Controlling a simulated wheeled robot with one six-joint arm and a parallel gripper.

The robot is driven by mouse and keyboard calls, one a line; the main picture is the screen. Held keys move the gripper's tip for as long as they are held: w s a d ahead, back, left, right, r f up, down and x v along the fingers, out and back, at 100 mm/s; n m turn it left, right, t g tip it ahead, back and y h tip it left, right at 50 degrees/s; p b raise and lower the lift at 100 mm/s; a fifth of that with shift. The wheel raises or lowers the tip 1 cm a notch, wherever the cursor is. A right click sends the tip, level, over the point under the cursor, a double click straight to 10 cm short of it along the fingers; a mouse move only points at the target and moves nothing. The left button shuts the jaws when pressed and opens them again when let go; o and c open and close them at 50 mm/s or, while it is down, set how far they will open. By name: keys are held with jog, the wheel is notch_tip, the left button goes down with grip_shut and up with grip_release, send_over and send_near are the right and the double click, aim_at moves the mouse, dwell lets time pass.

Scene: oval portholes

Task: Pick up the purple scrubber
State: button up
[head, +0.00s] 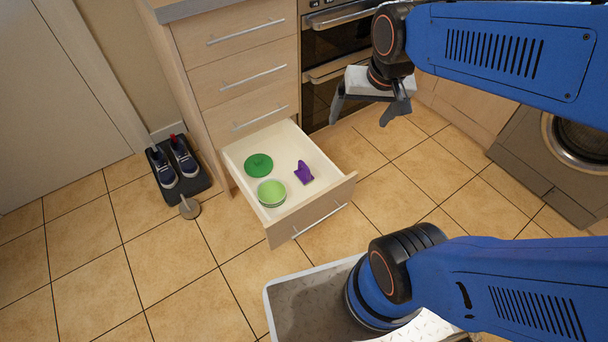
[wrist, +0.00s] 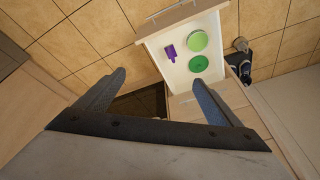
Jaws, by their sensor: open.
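The purple scrubber (head: 303,172) lies in the right part of an open bottom drawer (head: 316,208), on its white floor. It also shows in the wrist view (wrist: 170,52), left of two green items. My gripper (head: 370,108) is open and empty, above and to the right of the drawer, in front of the oven. In the wrist view my gripper's fingers (wrist: 158,78) are spread wide, with the drawer beyond them. The scrubber is apart from the fingers.
A dark green lid-like disc (head: 258,165) and a light green bowl (head: 271,192) share the drawer. Shoes on a dark tray (head: 178,168) stand left of the drawer. A washing machine (head: 552,150) stands at right.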

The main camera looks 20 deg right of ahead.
jog(key=w+a+f+m+g, duration=0.1)
jog(key=w+f+m, duration=0.1)
jog(key=w+f, duration=0.35)
jog(key=m+g, duration=0.3)
jog(key=m, duration=0.6)
send_over(304, 174)
jog(key=s, duration=0.1)
notch_tip(304, 174, down, 39)
jog(key=shift+r, duration=0.1)
jog(key=shift+w+f, duration=0.2)
jog(key=shift+f, duration=1.3)
jog(key=shift+w+f, duration=0.2)
jog(key=shift+f, duration=1.25)
jog(key=shift+c, duration=0.5)
jog(key=c, duration=1.1)
jog(key=shift+r, duration=0.1)
notch_tip(304, 174, up, 10)
jog(key=shift+f, duration=0.1)
